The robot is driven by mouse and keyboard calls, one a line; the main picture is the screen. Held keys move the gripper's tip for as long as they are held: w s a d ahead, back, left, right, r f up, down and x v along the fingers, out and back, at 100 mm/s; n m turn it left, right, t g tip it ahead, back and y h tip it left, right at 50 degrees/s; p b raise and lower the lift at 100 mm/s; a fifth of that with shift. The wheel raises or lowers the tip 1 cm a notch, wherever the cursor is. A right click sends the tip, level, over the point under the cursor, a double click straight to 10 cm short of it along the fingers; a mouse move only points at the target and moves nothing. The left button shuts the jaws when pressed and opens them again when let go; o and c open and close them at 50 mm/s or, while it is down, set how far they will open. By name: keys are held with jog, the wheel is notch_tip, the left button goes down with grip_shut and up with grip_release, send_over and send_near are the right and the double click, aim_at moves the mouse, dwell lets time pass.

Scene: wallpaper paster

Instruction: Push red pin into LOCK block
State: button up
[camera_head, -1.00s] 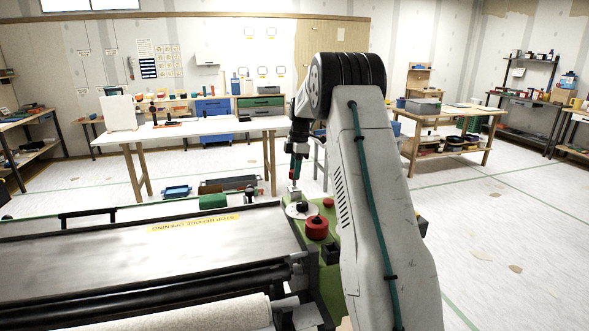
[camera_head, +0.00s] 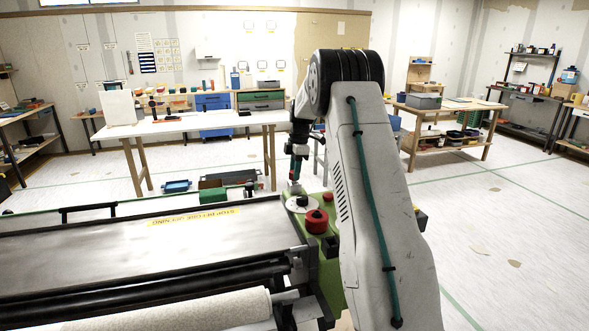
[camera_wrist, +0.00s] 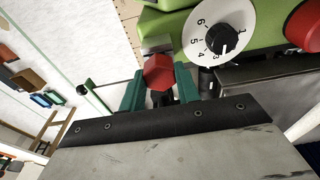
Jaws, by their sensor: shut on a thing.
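The red pin (camera_wrist: 158,72) shows a hexagonal red head in the wrist view. My gripper (camera_wrist: 160,88) has its teal fingers on either side of the pin and is shut on it. A small grey metal block (camera_wrist: 157,43) on the green machine lies just beyond the pin and may be the LOCK block; no lettering on it is readable. Whether the pin touches or enters the block cannot be told. In the head view my gripper (camera_head: 295,168) is above the machine's far right corner, and the pin is too small to make out clearly.
The paster's metal cover (camera_head: 150,235) bears a yellow warning strip. A white-topped table (camera_head: 185,128) stands farther back.

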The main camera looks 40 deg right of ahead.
jog(key=shift+f, duration=0.65)
jog(key=o, duration=1)
jog(key=shift+o, duration=0.2)
jog(key=r, duration=0.5)
jog(key=d+r, duration=0.1)
jog(key=r, duration=0.1)
jog(key=shift+s+r, duration=0.15)
jog(key=shift+r, duration=0.2)
